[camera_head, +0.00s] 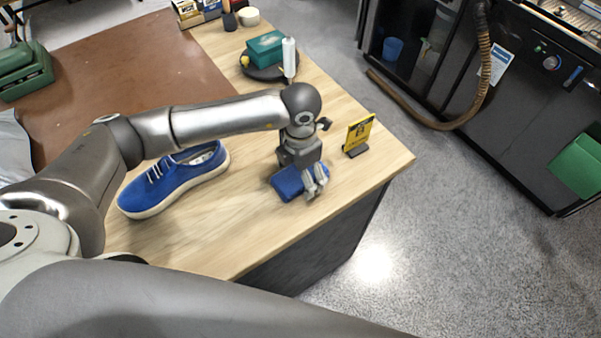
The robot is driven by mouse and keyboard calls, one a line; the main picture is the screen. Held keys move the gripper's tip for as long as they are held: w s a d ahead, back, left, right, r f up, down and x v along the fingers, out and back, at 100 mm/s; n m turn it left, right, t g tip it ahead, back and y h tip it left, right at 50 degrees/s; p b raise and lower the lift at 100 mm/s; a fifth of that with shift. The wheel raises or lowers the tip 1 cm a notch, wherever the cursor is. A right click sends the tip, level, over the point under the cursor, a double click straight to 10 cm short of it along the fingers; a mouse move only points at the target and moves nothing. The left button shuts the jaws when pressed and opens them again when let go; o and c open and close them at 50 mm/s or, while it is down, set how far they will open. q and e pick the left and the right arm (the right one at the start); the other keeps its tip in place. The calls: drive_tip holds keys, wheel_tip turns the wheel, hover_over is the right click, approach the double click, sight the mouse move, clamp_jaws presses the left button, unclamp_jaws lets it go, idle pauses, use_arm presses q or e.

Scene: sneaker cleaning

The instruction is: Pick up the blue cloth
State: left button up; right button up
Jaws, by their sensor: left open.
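The blue cloth (287,184) lies folded on the wooden table (222,236) near its right end. My left gripper (315,192) points down over the right part of the cloth, with its fingers apart. The fingers and the gripper body hide part of the cloth, and I cannot tell whether the fingertips touch it. A blue sneaker (172,180) with a white sole lies to the left, partly behind my left arm. My right gripper is not in view.
A yellow sign (358,135) stands right of the gripper, near the table edge. A dark round tray (270,72) with a teal box (267,47) and a white bottle (289,58) is farther back. The table front is clear.

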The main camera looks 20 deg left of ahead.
use_arm(q)
drive_tip(key=shift+c, duration=1.8)
drive_tip(key=c, duration=0.7)
drive_tip(key=shift+c, duration=0.2)
drive_tip(key=shift+r+b, duration=0.6)
drive_tip(key=shift+r, duration=0.1)
drive_tip(key=s+d+r+b, duration=0.5)
drive_tip(key=s+d+r, duration=0.3)
drive_tip(key=s+r, duration=0.3)
drive_tip(key=shift+s+r, duration=0.25)
drive_tip(key=shift+r, duration=0.1)
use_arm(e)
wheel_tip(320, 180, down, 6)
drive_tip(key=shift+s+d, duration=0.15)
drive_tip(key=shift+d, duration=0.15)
use_arm(q)
drive_tip(key=shift+d, duration=0.1)
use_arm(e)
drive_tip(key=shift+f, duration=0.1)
